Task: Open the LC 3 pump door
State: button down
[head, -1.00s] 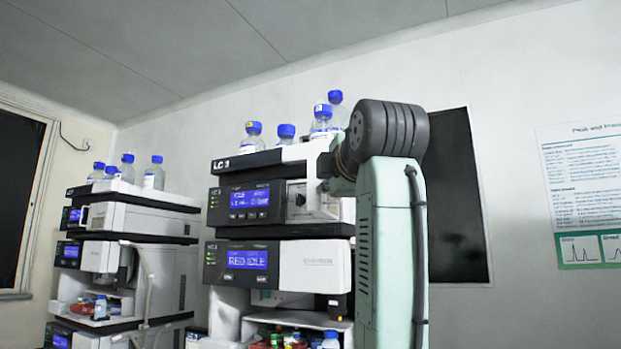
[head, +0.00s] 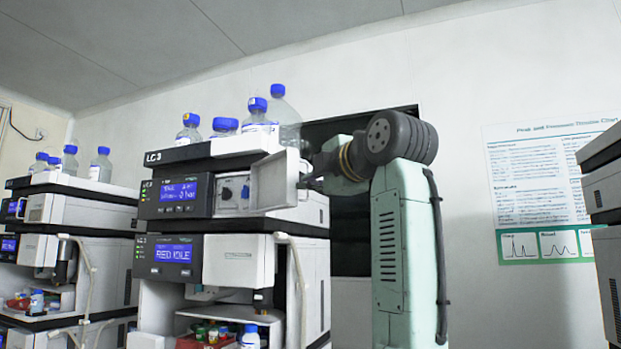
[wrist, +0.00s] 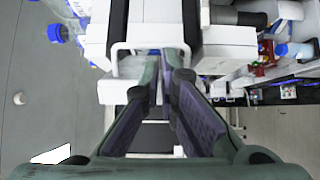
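The LC 3 pump module (head: 177,195) is the upper unit of the middle stack in the head view, with a lit blue display. Its pump door (head: 274,182) stands open, swung out to the right. The recess (head: 233,192) behind it shows a dark knob and a blue fitting. My gripper (head: 307,172) is at the right edge of the door, its tips largely hidden there. In the wrist view my gripper's two dark fingers (wrist: 165,62) reach up to a white loop-shaped bar (wrist: 150,46), tips close together. I cannot tell whether they grip anything.
Bottles with blue caps (head: 257,110) stand on top of the LC 3 stack. Another stack (head: 70,215) is at left.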

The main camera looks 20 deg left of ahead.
jog(key=shift+w+a+n+g+y, duration=0.15)
jog(key=shift+w+n+g+y, duration=0.15)
jog(key=shift+w+g+y, duration=0.15)
